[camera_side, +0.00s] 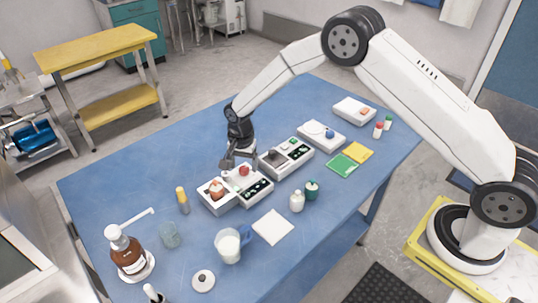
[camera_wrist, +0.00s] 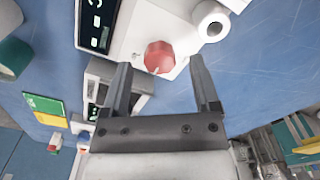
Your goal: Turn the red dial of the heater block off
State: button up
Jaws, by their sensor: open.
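The heater block (camera_side: 257,190) is a white box with a dark display panel on the blue table in the side view. Its red dial (camera_side: 243,170) sits on the top, just by my gripper (camera_side: 234,160). In the wrist view, the red faceted dial (camera_wrist: 159,56) stands on the white top of the heater block (camera_wrist: 125,45), with the dark display to its left. My gripper (camera_wrist: 160,66) is open, one finger to each side of the dial with clear gaps. The fingers look apart from the dial; their height over it is hard to tell.
A white unit with a reddish piece (camera_side: 216,190) stands close left of the block, and another white unit (camera_side: 287,156) close right. A white hollow cylinder (camera_wrist: 211,21) is near the right finger. Bottles (camera_side: 297,201) stand in front; bare table lies behind.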

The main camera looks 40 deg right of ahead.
jog(key=shift+f, duration=0.45)
grip_shut()
